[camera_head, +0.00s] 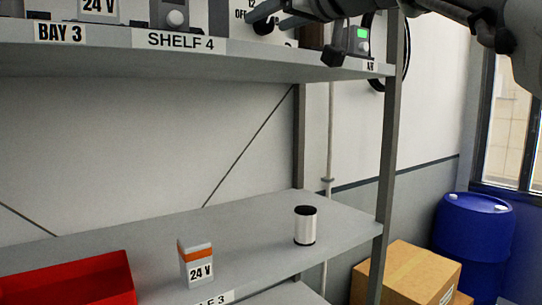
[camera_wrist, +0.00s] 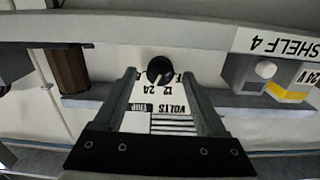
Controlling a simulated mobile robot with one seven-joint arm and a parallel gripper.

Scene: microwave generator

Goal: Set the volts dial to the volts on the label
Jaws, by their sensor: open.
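The volts dial is a black round knob (camera_wrist: 160,69) on a white panel (camera_wrist: 160,112) marked VOLTS, 12, 24 and TRIP, which appears upside down in the wrist view. My gripper (camera_wrist: 159,76) is open, with one finger on each side of the knob. I cannot tell whether the fingers touch it, nor which mark the knob points at. In the head view, my gripper (camera_head: 279,15) covers much of the panel (camera_head: 241,29), where 12 and OFF show. A 24 V label (camera_head: 98,6) is on a unit at the upper left; another 24 V label (camera_head: 201,271) is on a small box below.
The upper shelf edge (camera_head: 180,41) reads SHELF 4 and BAY 3. A grey unit with a green screen (camera_head: 361,34) stands right of the panel, near the shelf post (camera_head: 388,130). The lower shelf (camera_head: 255,225) holds a red bin (camera_head: 70,283) and a white cylinder (camera_head: 305,225).

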